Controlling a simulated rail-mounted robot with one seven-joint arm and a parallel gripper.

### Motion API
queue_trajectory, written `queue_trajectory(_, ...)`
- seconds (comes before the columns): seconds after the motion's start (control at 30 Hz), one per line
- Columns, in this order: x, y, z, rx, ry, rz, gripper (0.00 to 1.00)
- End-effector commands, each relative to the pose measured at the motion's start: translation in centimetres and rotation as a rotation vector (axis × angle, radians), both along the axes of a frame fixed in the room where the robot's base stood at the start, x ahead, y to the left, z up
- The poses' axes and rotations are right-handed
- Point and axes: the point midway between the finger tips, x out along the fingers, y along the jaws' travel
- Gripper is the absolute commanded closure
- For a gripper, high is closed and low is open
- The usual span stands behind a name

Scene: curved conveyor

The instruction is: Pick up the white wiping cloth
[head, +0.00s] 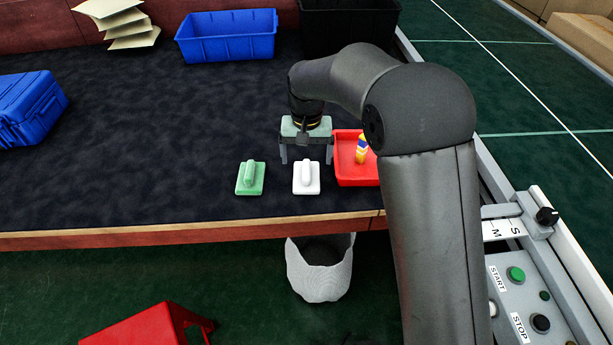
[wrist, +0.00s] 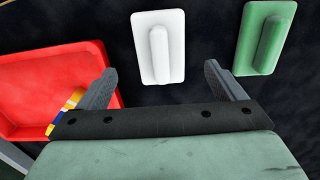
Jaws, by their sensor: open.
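The white wiping cloth (head: 306,180) is a flat white rectangle with a raised rounded ridge, lying on the dark table near its front edge. In the wrist view the white cloth (wrist: 158,48) lies beyond the fingertips, roughly between their lines. My gripper (head: 306,158) is open and empty, above and just behind the cloth in the head view. Its two fingers also show in the wrist view (wrist: 160,72), apart from the cloth. A green piece of the same shape (head: 250,178) lies to the left of the white one; it also shows in the wrist view (wrist: 264,38).
A red tray (head: 355,180) holding a yellow, white and blue bottle (head: 361,150) stands close to the right of the cloth. Blue bins (head: 225,48) (head: 28,108) stand farther off. The table's front edge (head: 190,231) is near. The table's left middle is clear.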

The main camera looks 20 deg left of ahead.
Motion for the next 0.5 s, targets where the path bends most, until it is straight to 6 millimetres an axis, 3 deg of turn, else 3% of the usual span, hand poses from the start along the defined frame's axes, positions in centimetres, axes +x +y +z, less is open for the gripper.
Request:
queue_trajectory(0.23,0.0,0.0,-1.8,0.000,0.000,0.000,0.11)
queue_trajectory(0.5,0.1,0.1,-5.7,0.000,0.000,0.000,0.11)
